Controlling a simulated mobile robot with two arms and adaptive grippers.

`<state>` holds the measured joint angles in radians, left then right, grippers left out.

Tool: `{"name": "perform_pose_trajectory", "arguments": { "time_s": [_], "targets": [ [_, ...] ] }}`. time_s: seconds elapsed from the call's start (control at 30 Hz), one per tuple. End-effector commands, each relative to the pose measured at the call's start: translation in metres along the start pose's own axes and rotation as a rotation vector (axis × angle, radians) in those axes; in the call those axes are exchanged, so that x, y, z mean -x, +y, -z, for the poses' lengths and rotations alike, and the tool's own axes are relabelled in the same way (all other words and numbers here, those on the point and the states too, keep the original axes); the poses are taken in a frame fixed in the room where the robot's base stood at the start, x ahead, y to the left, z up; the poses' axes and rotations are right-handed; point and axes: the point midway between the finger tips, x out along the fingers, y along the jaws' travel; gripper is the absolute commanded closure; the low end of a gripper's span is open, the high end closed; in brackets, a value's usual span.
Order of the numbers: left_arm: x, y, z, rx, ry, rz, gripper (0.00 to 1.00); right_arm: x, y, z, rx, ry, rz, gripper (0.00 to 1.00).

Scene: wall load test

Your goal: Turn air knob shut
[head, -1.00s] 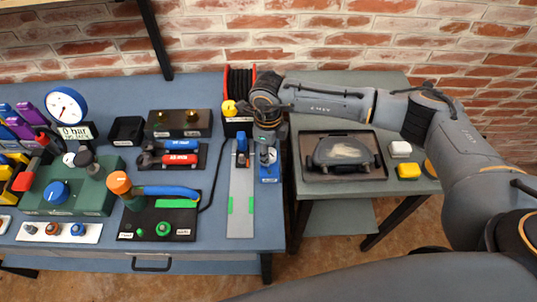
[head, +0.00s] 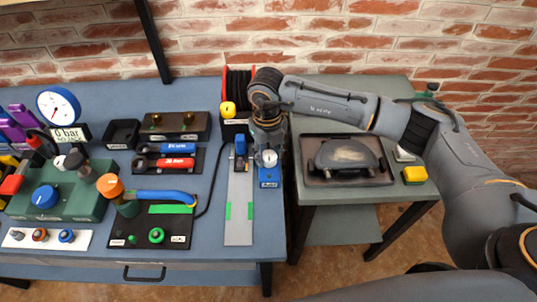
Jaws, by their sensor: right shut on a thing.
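A blue knob (head: 45,196) sits on a green box (head: 85,205) at the left of the bench. No readable label tells me which one is the air knob. The round gauge (head: 61,104) behind them has a sign reading 0 bar (head: 70,134). My right gripper (head: 268,145) points down at the bench's right end, far from these knobs. It is shut at a small white-faced dial (head: 269,158) above a blue block (head: 269,177). Its fingertips are mostly hidden. My left gripper is out of view.
A grey plate (head: 239,210) with green marks lies left of my right gripper. Red and blue tools (head: 176,163) lie mid-bench, and a red cable reel (head: 237,85) stands behind. A side table holds a dark tray (head: 312,182) and a yellow block (head: 414,175).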

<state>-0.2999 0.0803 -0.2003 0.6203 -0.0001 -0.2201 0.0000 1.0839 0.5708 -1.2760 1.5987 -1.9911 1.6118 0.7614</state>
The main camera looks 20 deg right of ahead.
Motion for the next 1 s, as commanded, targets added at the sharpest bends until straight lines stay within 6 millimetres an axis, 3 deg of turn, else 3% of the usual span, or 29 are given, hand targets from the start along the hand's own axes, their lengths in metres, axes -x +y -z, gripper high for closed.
{"name": "perform_pose_trajectory", "arguments": {
  "time_s": [0.53,0.57,0.67,1.0],
  "targets": [
    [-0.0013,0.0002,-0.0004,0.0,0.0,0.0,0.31,-0.0004,-0.0002,0.0005,-0.026,0.003,0.0,0.93],
    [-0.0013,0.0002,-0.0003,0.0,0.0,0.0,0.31,-0.0004,-0.0002,0.0005,-0.026,0.002,0.0,0.57],
    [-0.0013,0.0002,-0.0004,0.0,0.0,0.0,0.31,-0.0004,-0.0002,0.0004,-0.026,0.002,0.0,0.38],
    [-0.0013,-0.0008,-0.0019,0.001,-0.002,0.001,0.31,0.0018,0.0,-0.0001,-0.024,0.0,0.0,0.38]
  ]
}}
